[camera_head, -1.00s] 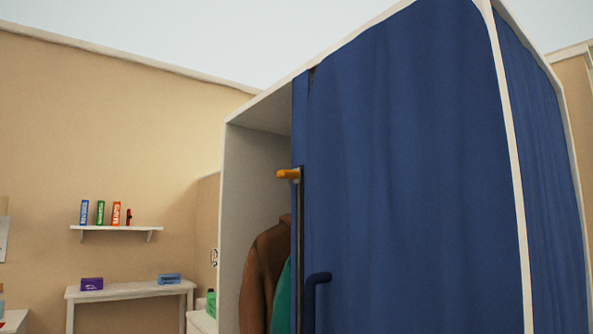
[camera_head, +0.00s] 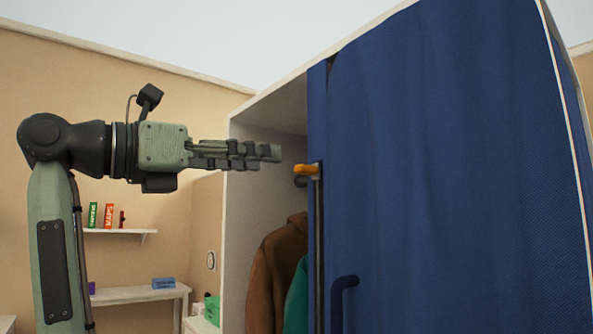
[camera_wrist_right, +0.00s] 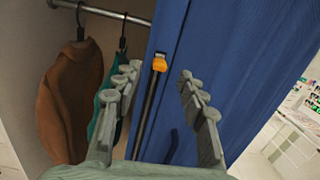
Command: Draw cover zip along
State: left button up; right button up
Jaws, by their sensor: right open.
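The blue wardrobe cover (camera_head: 440,170) hangs over the right part of the wardrobe front, its left edge vertical. An orange zip pull (camera_head: 307,169) sits on that edge, at the top of a dark vertical zip line (camera_head: 319,230). My right gripper (camera_head: 279,153) is level in the head view, its tips just left of and slightly above the pull, apart from it in the picture. In the right wrist view the pull (camera_wrist_right: 160,64) appears between the two spread, empty fingers (camera_wrist_right: 158,90). My left gripper is not in view.
A brown jacket (camera_head: 278,275) and a green garment (camera_head: 297,295) hang inside the open left part, from a rail (camera_wrist_right: 105,12). A shelf (camera_head: 120,232) and a table (camera_head: 130,295) stand behind.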

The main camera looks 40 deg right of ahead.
aim_at(297, 165)
jog(key=shift+t+y, duration=0.4)
jog(key=d, duration=0.2)
jog(key=s+d, duration=0.1)
jog(key=d, duration=0.4)
jog(key=shift+s+d+f+p, duration=0.1)
jog(key=shift+s+d+p, duration=0.15)
jog(key=shift+p, duration=0.15)
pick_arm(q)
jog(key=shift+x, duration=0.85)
pick_arm(e)
jog(key=shift+w, duration=0.1)
jog(key=shift+c, duration=0.3)
